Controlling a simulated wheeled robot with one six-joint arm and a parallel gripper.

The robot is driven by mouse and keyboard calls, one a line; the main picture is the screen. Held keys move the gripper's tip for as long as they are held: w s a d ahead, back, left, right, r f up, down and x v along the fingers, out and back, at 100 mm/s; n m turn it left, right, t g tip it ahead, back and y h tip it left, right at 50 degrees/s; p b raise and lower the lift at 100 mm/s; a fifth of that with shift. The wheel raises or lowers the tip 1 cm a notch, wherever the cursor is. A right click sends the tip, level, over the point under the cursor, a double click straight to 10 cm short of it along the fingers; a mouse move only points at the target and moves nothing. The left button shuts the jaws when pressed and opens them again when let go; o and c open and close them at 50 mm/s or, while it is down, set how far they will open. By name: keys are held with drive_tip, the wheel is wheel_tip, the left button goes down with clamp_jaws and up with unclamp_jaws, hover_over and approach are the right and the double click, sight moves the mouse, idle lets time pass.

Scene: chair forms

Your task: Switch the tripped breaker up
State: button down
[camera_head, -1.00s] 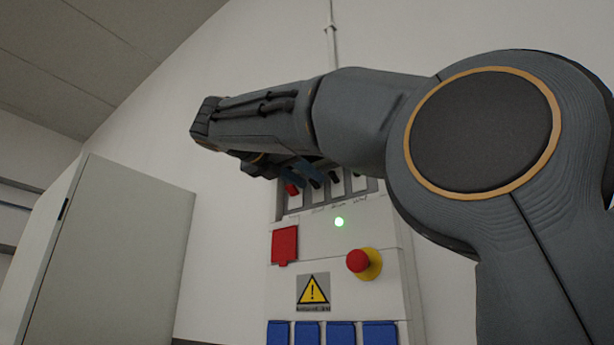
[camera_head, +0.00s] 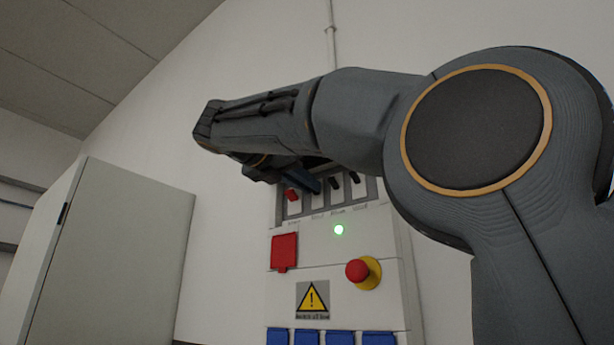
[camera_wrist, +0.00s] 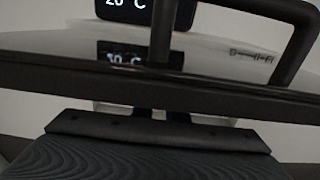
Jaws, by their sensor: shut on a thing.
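The breaker panel (camera_head: 335,261) is a pale box on the wall in the head view, with a row of breakers near its top. A red lever (camera_head: 291,195) is at the left of the row, and black levers (camera_head: 354,178) are to the right. My gripper (camera_head: 314,186) is at the second breaker from the left, its dark blue fingers shut on that breaker's lever, which they mostly hide. My arm covers the top edge of the row. In the wrist view the fingers are not clear; dark bars cross a glossy surface.
Below the breakers are a green light (camera_head: 339,230), a red cover (camera_head: 284,251), a red emergency button (camera_head: 358,270) on yellow, a warning sign (camera_head: 313,297) and blue sockets (camera_head: 340,338). A grey cabinet (camera_head: 120,250) stands left. The wrist view shows a "20 °C" display (camera_wrist: 128,5).

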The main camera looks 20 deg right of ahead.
drive_tip(key=shift+r+y+p, duration=0.15)
drive_tip(key=shift+y+p, duration=0.15)
drive_tip(key=shift+p, duration=0.7)
drive_tip(key=c, duration=1.8)
unclamp_jaws()
drive_tip(key=shift+o, duration=0.2)
drive_tip(key=b+v, duration=0.1)
drive_tip(key=v, duration=0.6)
drive_tip(key=shift+a+b, duration=0.35)
drive_tip(key=shift+s+r, duration=0.1)
drive_tip(key=shift+s, duration=0.1)
